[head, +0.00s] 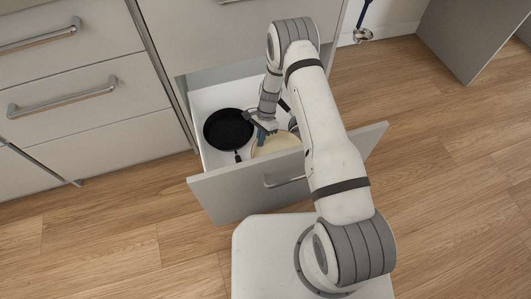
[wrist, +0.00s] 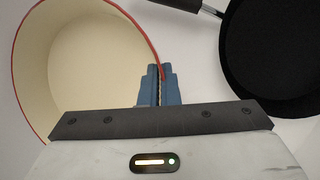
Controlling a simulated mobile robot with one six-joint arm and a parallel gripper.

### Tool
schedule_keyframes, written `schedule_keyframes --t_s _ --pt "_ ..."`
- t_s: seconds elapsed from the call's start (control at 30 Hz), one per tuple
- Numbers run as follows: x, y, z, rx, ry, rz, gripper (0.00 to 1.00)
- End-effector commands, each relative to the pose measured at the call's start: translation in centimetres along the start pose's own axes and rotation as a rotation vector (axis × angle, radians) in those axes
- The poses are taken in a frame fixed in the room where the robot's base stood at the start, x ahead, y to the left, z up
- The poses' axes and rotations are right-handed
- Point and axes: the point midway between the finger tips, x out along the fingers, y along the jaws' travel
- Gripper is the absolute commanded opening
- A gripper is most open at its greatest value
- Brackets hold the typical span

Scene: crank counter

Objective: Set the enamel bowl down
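The enamel bowl (head: 278,145) is cream inside and sits within the open drawer, partly hidden by the drawer front and my arm. In the wrist view the bowl (wrist: 85,70) shows a red rim and fills the upper left. My gripper (head: 266,131) reaches down into the drawer at the bowl's edge. In the wrist view its blue fingers (wrist: 159,84) are closed on the bowl's rim, one on each side of the wall. I cannot tell whether the bowl's base touches the drawer floor.
The open drawer (head: 240,188) has a grey front and white inside. A black frying pan (head: 228,129) lies in it, left of the bowl; the pan (wrist: 275,55) is at right in the wrist view. Closed drawers (head: 75,120) stand at left. Wooden floor (head: 450,180) is clear at right.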

Motion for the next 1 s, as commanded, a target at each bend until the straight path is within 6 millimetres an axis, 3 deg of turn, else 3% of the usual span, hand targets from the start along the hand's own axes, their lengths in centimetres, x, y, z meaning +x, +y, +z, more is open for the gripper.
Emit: schedule_keyframes --t_s 0.03,0.2,0.47,0.63,0.87,1.0 --pt "1.8 -0.3 -0.7 0.000 -0.001 0.002 0.00" --pt "4.7 -1.0 -1.9 -0.001 0.000 0.001 0.00" --pt "6.4 -1.3 -2.5 -0.002 0.000 0.000 0.00" --pt "8.8 -1.8 -3.5 -0.003 0.000 0.001 0.00" --pt "9.1 -1.9 -3.6 -0.004 0.001 0.000 0.00" --pt "9.1 -1.9 -3.6 -0.004 0.001 0.000 0.11"
